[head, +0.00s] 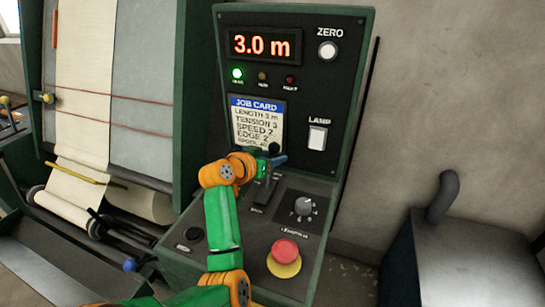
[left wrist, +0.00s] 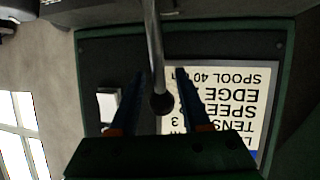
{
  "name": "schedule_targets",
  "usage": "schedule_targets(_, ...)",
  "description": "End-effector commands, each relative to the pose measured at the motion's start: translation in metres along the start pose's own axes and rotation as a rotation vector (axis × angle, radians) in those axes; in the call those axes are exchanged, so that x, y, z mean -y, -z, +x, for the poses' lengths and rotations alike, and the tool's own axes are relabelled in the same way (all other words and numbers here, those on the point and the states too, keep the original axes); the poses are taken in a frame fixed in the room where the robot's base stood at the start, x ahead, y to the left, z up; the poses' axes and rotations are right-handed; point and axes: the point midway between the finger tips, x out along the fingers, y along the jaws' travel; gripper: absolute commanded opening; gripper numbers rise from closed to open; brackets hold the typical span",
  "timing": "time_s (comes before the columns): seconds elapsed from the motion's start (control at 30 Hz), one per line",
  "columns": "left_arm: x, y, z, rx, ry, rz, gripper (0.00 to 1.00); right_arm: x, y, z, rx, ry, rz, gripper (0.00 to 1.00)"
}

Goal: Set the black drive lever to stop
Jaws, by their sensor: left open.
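The black drive lever (head: 274,148) stands on the sloped control panel, its round black knob just below the job card. Its slot plate (head: 263,192) is partly hidden by my arm, and the small lettering there is too blurred to read. My left gripper (head: 276,160) is at the knob, seen from behind the wrist. In the left wrist view, the lever's metal rod and black ball knob (left wrist: 162,104) lie between the two blue fingers of the open gripper (left wrist: 159,76), with a visible gap on each side. My right gripper is not in view.
The display (head: 261,45) reads 3.0 m and a green lamp (head: 237,73) is lit. A rotary knob (head: 302,206) and red mushroom button (head: 285,250) sit right of and below the lever. The job card (head: 257,123) is close behind it. A loom-like machine (head: 150,60) stands left.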

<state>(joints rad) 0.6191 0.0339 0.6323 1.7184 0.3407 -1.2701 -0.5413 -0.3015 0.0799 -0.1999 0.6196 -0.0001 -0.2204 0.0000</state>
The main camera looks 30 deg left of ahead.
Motion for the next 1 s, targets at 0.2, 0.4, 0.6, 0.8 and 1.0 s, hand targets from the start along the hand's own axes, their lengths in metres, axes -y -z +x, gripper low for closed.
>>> schedule_targets(0.2,0.0000,-0.0002,-0.0002,0.000,0.000,0.000,0.00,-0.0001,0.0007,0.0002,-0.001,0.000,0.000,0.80)
schedule_targets(0.4,0.0001,0.0001,-0.0003,-0.001,0.000,0.000,0.00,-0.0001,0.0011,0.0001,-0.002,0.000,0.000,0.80)
schedule_targets(0.6,0.0001,0.0006,-0.0005,-0.002,0.000,0.000,0.00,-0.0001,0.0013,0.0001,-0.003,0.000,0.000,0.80)
schedule_targets(0.8,0.0002,0.0011,-0.0006,-0.003,0.001,0.000,0.00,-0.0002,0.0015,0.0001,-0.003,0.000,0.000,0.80)
schedule_targets(1.0,0.0002,0.0015,-0.0007,-0.004,0.001,0.000,0.00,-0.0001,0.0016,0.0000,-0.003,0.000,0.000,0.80)
